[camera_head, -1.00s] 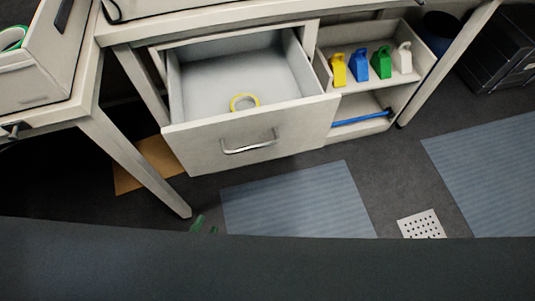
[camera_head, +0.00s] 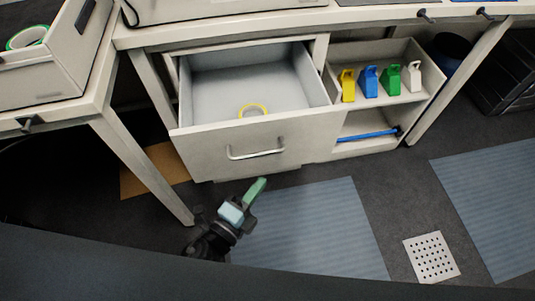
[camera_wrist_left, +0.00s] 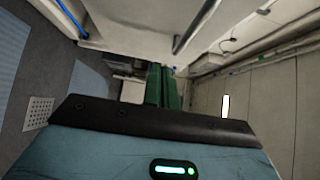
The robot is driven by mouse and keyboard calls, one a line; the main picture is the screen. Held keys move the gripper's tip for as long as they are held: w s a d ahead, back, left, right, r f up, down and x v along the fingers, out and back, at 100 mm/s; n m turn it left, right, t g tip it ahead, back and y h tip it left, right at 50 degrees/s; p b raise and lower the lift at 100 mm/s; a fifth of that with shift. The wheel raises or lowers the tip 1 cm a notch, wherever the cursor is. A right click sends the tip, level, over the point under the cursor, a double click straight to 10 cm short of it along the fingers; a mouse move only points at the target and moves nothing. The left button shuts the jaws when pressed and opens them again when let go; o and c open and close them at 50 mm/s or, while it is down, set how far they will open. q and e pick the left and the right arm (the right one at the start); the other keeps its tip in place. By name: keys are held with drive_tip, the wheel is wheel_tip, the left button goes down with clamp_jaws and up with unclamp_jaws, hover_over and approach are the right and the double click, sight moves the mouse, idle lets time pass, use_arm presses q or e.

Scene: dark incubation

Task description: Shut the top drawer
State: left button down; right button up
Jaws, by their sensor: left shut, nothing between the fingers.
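The top drawer (camera_head: 205,150) is pulled out below the bench. Its pale front has a metal bar handle (camera_head: 256,155). A yellow ring (camera_head: 254,107) lies inside the drawer, partly hidden by the front. My left gripper (camera_head: 256,188), with green fingers, is below and in front of the drawer front, apart from the handle. It is shut and empty. In the left wrist view the green fingers (camera_wrist_left: 163,88) are together, and the handle bar (camera_wrist_left: 196,26) shows above and to the right of them. My right gripper is out of view.
An open shelf unit (camera_head: 385,145) beside the drawer holds yellow, blue, green and white items, with a blue rod (camera_head: 367,135) below. A table leg (camera_head: 145,165) stands left of my gripper. Blue mats (camera_head: 310,230) and a perforated plate (camera_head: 431,257) lie on the floor.

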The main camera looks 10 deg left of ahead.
sight(276, 145)
use_arm(q)
drive_tip(key=shift+w+d+p, duration=0.1)
drive_tip(key=shift+w+d, duration=0.15)
drive_tip(key=shift+w, duration=1.25)
drive_tip(key=shift+w+d+p, duration=0.1)
drive_tip(key=shift+w+d, duration=0.1)
drive_tip(key=shift+w, duration=1.35)
drive_tip(key=shift+w+d+p, duration=0.1)
drive_tip(key=shift+w+d, duration=0.15)
drive_tip(key=shift+w, duration=1.25)
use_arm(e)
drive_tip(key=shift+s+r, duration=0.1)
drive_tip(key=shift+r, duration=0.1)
use_arm(q)
drive_tip(key=shift+w, duration=0.1)
